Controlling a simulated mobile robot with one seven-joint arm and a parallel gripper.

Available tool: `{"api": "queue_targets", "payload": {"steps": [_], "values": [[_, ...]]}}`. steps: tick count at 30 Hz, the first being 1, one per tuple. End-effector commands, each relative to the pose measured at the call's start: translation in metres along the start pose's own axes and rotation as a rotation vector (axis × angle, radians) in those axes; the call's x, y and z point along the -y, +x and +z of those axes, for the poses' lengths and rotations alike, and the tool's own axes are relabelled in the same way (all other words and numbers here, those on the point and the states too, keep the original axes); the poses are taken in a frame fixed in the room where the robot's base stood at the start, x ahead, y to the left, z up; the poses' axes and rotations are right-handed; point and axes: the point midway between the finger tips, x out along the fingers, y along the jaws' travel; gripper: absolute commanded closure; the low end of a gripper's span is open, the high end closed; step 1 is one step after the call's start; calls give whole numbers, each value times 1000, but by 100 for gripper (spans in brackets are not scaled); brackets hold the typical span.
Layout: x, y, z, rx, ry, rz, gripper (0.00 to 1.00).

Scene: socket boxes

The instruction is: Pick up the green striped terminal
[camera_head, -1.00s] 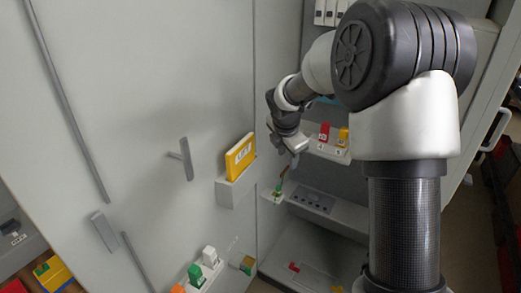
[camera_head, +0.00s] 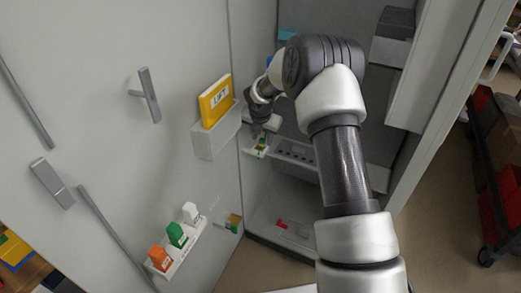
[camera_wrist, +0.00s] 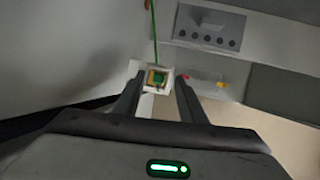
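A small green and yellow striped terminal (camera_wrist: 157,78) sits in a white square holder (camera_wrist: 139,66) in the wrist view. A thin green wire (camera_wrist: 154,35) runs up from it in that view. In the head view the terminal (camera_head: 261,144) shows at the inner left side of the open cabinet, just under my gripper. My gripper (camera_wrist: 158,86) is open. Its two fingers stand on either side of the terminal in the picture, with nothing held between them. I cannot tell whether the fingertips are level with the terminal or touch the holder.
A grey socket panel (camera_wrist: 211,25) lies beyond the holder. A yellow book (camera_head: 215,101) stands in a door pocket at left. White, green (camera_head: 177,235) and orange blocks sit on a lower door shelf. A small green-yellow piece (camera_head: 234,220) sits nearby. Red and yellow pieces lie lower in the cabinet.

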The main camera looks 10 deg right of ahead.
Motion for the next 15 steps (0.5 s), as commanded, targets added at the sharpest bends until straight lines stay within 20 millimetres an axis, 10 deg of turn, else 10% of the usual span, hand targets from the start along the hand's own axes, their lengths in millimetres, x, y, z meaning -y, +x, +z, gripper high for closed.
{"api": "queue_targets", "payload": {"steps": [11, 15], "values": [[-1, 11, 0, 0, 0, 1, 64], [-1, 11, 0, 0, 0, 1, 88]]}}
